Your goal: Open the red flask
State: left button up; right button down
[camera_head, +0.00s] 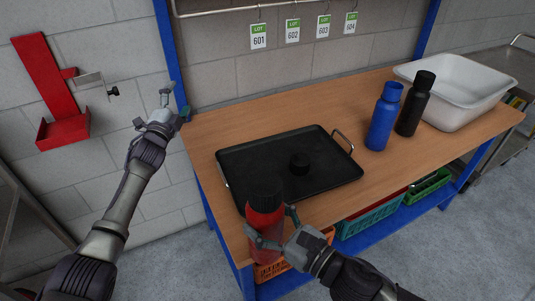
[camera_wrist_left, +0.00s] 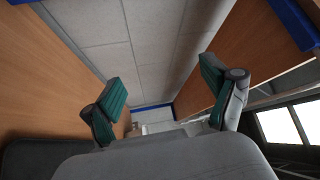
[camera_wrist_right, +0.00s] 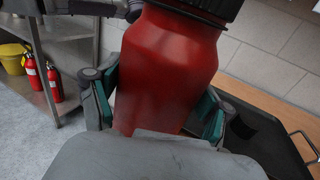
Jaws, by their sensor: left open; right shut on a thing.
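The red flask (camera_head: 266,228) has a black cap (camera_head: 264,194) on its top. It is roughly upright at the front left edge of the wooden table, in front of the tray. My right gripper (camera_head: 271,224) is shut around the flask's body, and the right wrist view shows the red body (camera_wrist_right: 168,70) between both fingers, with the black cap (camera_wrist_right: 212,8) cut off by the top edge. My left gripper (camera_head: 168,106) is open and empty, away from the flask near the table's back left corner. Its spread fingers (camera_wrist_left: 166,98) also show in the left wrist view.
A black tray (camera_head: 250,155) with handles holds a small round black piece (camera_head: 299,163). A blue flask (camera_head: 384,118), a black flask (camera_head: 414,105) and a white tub (camera_head: 455,95) stand at the right. A red wall bracket (camera_head: 62,131) hangs at the left.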

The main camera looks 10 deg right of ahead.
pick_arm(q)
jog(key=s+d+r+m+h, duration=0.2)
jog(key=d+r+m+h, duration=0.5)
jog(key=r, duration=0.5)
jog(key=s+d+r+m+g+h, duration=0.4)
jog(key=s+d+r+m+g, duration=0.3)
jog(key=m, duration=0.4)
jog(key=s+d+r+m+g+h, duration=0.55)
jog(key=d+m, duration=0.35)
jog(key=m, duration=0.3)
jog(key=s+d+f+m+g+y, duration=0.3)
jog(key=s+d+m+g+y, duration=0.25)
jog(key=s+m, duration=0.5)
jog(key=s+d+f+m+g+y, duration=0.35)
jog(key=s+m+g+y, duration=0.2)
jog(key=s+m, duration=0.5)
jog(key=m+t+y, duration=0.4)
jog(key=m+y, duration=0.7)
jog(key=y, duration=0.1)
send_over(268, 183)
jog(key=shift+h, duration=0.25)
jog(key=f, duration=0.8)
jog(key=shift+d+f, duration=0.2)
jog(key=shift+f, duration=0.05)
jog(key=shift+a+f+m, duration=0.2)
jog(key=shift+a+m, duration=0.05)
jog(key=shift+m, duration=0.05)
jog(key=shift+f, duration=0.4)
notch_tip(268, 183, down, 7)
jog(key=shift+r, duration=0.1)
